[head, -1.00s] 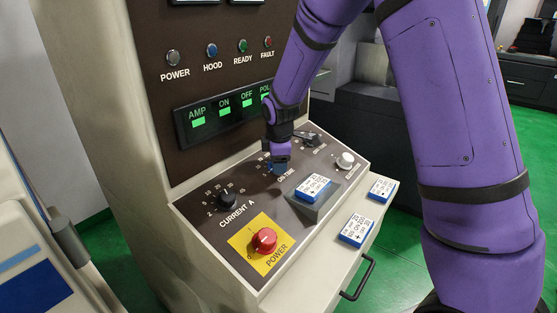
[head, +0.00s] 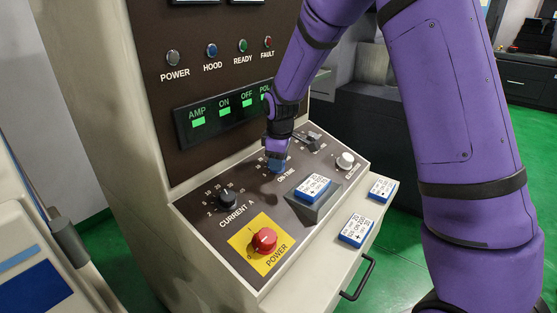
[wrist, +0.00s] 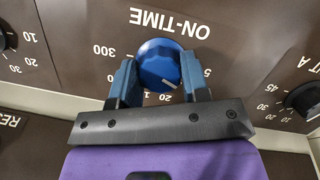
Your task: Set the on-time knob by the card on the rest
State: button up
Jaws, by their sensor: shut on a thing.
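The on-time knob (wrist: 157,60) is round and blue, with a white mark on its edge toward the lower right in the wrist view. My gripper (wrist: 158,72) has its two blue fingers on either side of it, shut on it. The scale around it shows 300 at the left and a 5 at the right; other numbers are partly hidden by the fingers.
Two similar cards (head: 357,230) (head: 383,188) lie on the ledge to the right. The current knob (head: 226,200) and red power knob (head: 264,240) are to the left of my gripper. A black knob (wrist: 308,100) and a pale knob (head: 345,160) are also close.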

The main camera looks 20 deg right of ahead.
jog(key=m+g+y, duration=0.1)
jog(key=m, duration=0.7)
jog(key=m+y, duration=0.1)
jog(key=m, duration=0.2)
jog(key=shift+d+y, duration=0.1)
jog(key=shift+y, duration=0.2)
jog(key=m+y, duration=0.1)
jog(key=m, duration=0.5)
jog(key=shift+m, duration=0.3)
jog(key=m+t+y, duration=0.1)
jog(key=m, duration=0.4)
jog(key=shift+m, duration=0.3)
jog(key=o, duration=0.9)
jog(key=shift+o, duration=0.2)
